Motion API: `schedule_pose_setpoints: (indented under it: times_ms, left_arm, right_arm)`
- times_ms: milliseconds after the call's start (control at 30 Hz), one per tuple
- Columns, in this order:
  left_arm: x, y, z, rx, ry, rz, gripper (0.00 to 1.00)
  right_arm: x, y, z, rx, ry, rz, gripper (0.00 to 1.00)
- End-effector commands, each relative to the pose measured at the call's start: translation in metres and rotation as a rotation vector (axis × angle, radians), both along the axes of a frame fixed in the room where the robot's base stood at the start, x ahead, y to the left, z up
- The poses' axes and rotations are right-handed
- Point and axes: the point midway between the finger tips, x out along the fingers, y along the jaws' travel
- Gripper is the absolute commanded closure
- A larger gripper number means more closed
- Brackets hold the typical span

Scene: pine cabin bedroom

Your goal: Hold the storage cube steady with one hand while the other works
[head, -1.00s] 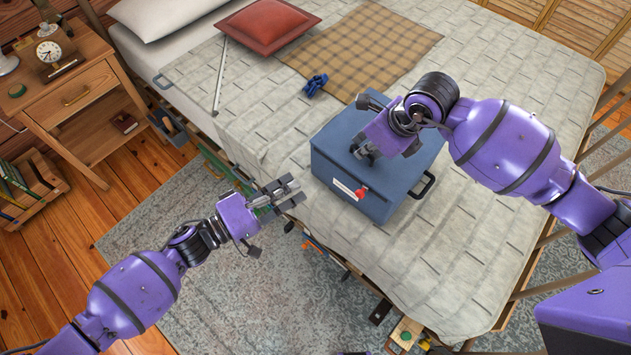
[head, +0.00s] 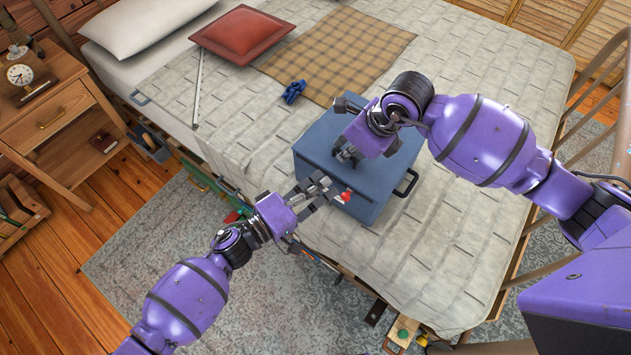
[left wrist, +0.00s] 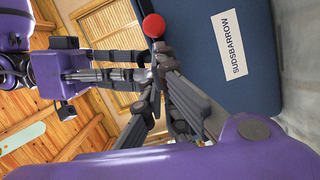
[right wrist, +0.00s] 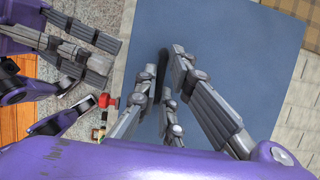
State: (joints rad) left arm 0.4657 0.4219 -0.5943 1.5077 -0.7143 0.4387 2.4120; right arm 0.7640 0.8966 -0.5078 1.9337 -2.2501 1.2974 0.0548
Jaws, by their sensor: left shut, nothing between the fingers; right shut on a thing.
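The blue storage cube (head: 375,205) stands on the bed, with a dark handle (head: 407,183) on its right side. Its front carries a red knob (head: 346,196) and a white label (left wrist: 232,43) reading SUDSBARROW. My right gripper (head: 346,154) is over the top of the cube, shut on a dark strip (right wrist: 162,68) there; its fingers hide most of that strip. My left gripper (head: 326,187) is shut and empty at the cube's front, close beside the knob, which also shows in the left wrist view (left wrist: 153,26). I cannot tell whether they touch.
A blue object (head: 294,92) lies on the bed behind the cube, near a plaid blanket (head: 345,55) and a red cushion (head: 243,34). A nightstand (head: 50,115) with a clock stands at the left. The quilt right of the cube is clear.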

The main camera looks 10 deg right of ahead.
Motion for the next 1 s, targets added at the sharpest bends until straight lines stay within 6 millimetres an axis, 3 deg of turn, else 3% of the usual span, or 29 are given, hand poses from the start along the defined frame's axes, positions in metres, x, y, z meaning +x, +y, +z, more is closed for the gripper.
schedule_pose_setpoints:
  times_ms: [233, 533, 1000]
  left_arm:
    - [-0.003, -0.003, 0.0, -0.003, 0.001, -0.001, 1.0]
    - [-0.036, -0.034, 0.0, -0.002, 0.0, -0.003, 1.0]
    - [-0.034, -0.031, 0.0, 0.001, -0.001, -0.003, 1.0]
  right_arm:
    - [0.0, 0.0, 0.0, 0.0, 0.0, -0.001, 1.0]
    - [0.0, 0.0, 0.0, 0.0, 0.0, -0.002, 1.0]
    - [0.001, 0.0, 0.0, 0.001, -0.001, -0.002, 1.0]
